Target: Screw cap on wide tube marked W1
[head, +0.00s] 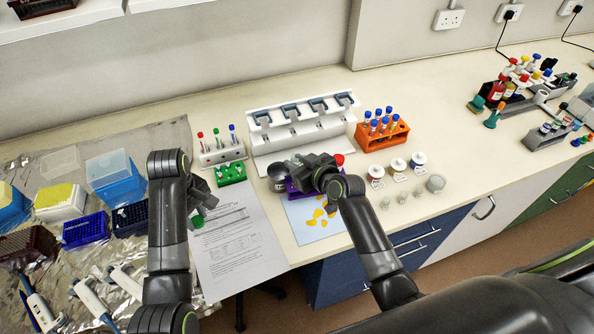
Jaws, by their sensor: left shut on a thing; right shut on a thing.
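My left gripper (201,204) points down over the left edge of the printed sheet. It is shut on a small green piece that looks like a cap (197,221), which shows just below its fingers. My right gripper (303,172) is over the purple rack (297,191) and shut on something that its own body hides. A red cap (338,159) shows just behind the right gripper. A dark round-topped container (277,171) stands at the left of the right gripper. I cannot read a W1 mark on anything.
A white rack (221,153) with capped tubes and a green rack (231,174) stand between the grippers. A white pipette stand (300,130) is behind them. An orange tube rack (382,135) and small jars (397,165) are at right. The printed sheet (238,245) lies clear.

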